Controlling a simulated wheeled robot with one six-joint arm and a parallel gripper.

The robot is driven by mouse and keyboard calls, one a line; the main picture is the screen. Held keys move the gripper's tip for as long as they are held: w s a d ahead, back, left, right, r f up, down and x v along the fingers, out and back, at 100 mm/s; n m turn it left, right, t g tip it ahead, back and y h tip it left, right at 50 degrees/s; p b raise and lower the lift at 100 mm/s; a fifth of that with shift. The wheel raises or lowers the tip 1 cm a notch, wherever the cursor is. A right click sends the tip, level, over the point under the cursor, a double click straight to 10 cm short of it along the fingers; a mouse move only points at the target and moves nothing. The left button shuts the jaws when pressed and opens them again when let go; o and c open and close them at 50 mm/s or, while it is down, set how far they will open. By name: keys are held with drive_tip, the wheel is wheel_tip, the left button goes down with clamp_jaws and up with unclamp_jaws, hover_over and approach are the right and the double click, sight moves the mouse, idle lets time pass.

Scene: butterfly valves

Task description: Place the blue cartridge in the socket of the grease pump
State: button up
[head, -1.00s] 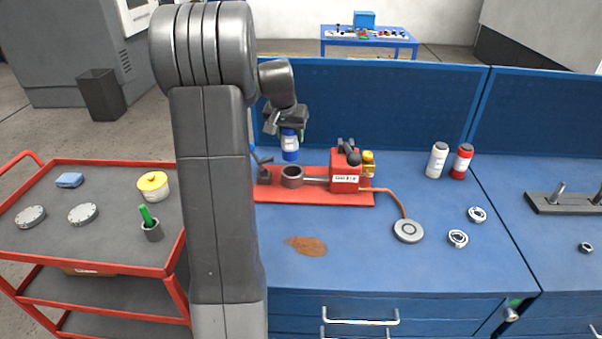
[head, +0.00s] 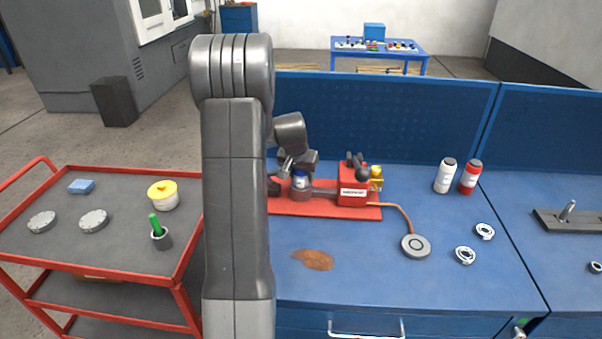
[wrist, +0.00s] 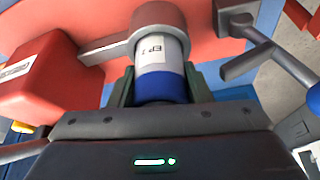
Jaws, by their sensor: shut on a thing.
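The blue cartridge (head: 301,179), with a white label band, stands upright at the grey ring-shaped socket (head: 299,194) of the red grease pump (head: 353,184). In the wrist view the cartridge (wrist: 162,72) meets the socket ring (wrist: 150,28), and its far end is hidden by the ring, seemingly inside it. My gripper (head: 299,170) is over the socket, shut on the cartridge's blue end. In the wrist view my gripper's dark green fingers (wrist: 160,88) lie on both sides of it. How deep the cartridge sits cannot be told.
A lever with a blue tip (wrist: 240,66) is close beside my gripper. An orange hose (head: 404,215) runs to a grey disc (head: 415,246). White and red bottles (head: 445,176) stand at the right. A brown stain (head: 313,259) lies in front. A red cart (head: 120,258) is at the left.

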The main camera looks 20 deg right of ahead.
drive_tip(key=shift+f, duration=0.15)
drive_tip(key=o, duration=1.1)
drive_tip(key=b+v, duration=0.1)
drive_tip(key=v, duration=1.1)
drive_tip(key=shift+w, duration=0.1)
